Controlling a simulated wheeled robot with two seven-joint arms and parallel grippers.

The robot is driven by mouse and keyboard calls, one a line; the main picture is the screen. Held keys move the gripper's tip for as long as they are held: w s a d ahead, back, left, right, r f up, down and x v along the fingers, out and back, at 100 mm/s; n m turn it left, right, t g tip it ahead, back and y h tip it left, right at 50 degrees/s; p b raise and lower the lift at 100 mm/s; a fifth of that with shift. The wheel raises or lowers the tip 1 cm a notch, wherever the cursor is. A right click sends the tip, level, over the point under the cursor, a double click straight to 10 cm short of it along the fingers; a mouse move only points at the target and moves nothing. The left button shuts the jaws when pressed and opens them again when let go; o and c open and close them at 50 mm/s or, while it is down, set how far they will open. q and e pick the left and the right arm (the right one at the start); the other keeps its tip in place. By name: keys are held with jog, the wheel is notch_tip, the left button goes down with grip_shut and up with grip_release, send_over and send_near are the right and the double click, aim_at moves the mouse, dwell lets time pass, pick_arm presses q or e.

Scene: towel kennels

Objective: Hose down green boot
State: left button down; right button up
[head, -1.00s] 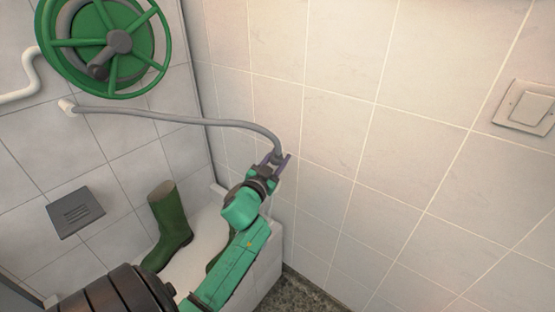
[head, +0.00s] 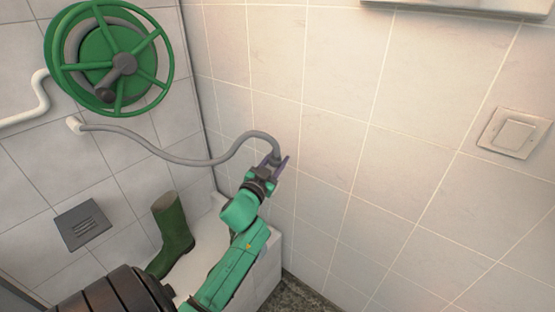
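The green boot (head: 172,236) stands upright in a white basin (head: 262,279) at the lower middle. My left gripper (head: 276,163) is to the right of the boot and higher in the picture, near the tiled wall. Its fingers are closed around the end of the grey hose (head: 190,161). The hose runs left from the gripper in a sagging curve to a white wall fitting. No water shows. My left arm covers part of the basin, and what lies behind it is hidden. My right gripper is not in view.
A green hose reel (head: 109,62) hangs on the left wall. Below it is a grey wall plate (head: 82,224). A light switch (head: 514,133) is on the right wall. A dark speckled floor (head: 296,296) shows beside the basin.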

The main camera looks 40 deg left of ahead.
pick_arm(q)
jog(key=shift+a+p+v, duration=0.15)
jog(key=shift+p+v, duration=0.05)
jog(key=shift+v, duration=0.5)
jog(key=shift+a+p+v, duration=0.15)
jog(key=shift+v, duration=0.55)
jog(key=shift+r, duration=0.1)
